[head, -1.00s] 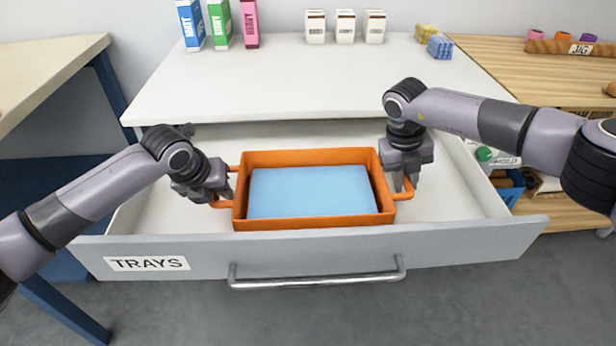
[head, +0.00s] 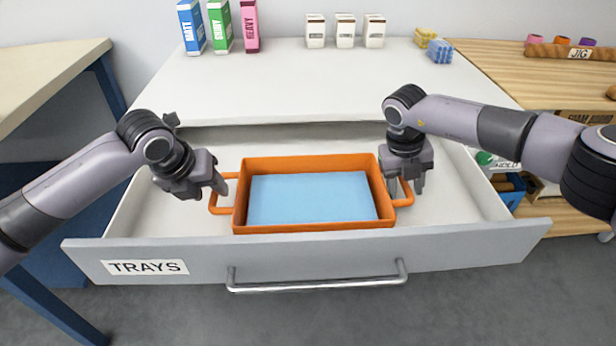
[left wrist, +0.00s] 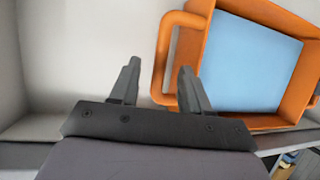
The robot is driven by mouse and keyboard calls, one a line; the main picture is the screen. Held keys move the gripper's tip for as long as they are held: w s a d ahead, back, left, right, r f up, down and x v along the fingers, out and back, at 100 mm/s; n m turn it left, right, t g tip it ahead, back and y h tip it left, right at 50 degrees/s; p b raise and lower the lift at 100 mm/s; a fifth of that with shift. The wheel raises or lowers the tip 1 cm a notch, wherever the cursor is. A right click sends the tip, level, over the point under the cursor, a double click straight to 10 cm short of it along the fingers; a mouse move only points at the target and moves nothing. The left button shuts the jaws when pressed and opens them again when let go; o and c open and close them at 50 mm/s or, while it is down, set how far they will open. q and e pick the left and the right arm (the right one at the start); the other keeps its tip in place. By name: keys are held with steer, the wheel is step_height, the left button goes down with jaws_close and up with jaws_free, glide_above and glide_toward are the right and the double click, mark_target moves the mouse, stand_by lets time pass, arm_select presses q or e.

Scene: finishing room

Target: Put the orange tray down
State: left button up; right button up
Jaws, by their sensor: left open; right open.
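The orange tray (head: 314,226) with a blue inside (head: 310,196) sits in the open drawer labelled TRAYS, its loop handles to the left and right. My left gripper (head: 222,188) is open beside and slightly above the left handle (head: 214,205). In the left wrist view, its two fingers (left wrist: 158,80) are apart and the tray (left wrist: 258,122) lies to the right, with one finger overlapping the handle in the picture. My right gripper (head: 405,188) is open at the right handle (head: 405,202), its fingers around or just over it; I cannot tell whether they touch.
The drawer front (head: 320,262) with its metal handle (head: 317,284) stands pulled out below the white worktop (head: 320,88). Boxes (head: 220,26) and white cartons (head: 345,32) stand at the back of the worktop. Free drawer floor shows left of the tray.

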steer(key=shift+r, duration=0.25)
arm_select(q)
steer(key=v, duration=0.6)
steer(key=shift+r, duration=0.3)
arm_select(e)
steer(key=v, duration=1.1)
steer(key=shift+a+r, duration=0.15)
steer(key=shift+r, duration=0.1)
arm_select(q)
steer(key=shift+s, duration=0.25)
arm_select(e)
steer(key=shift+s+f, duration=0.1)
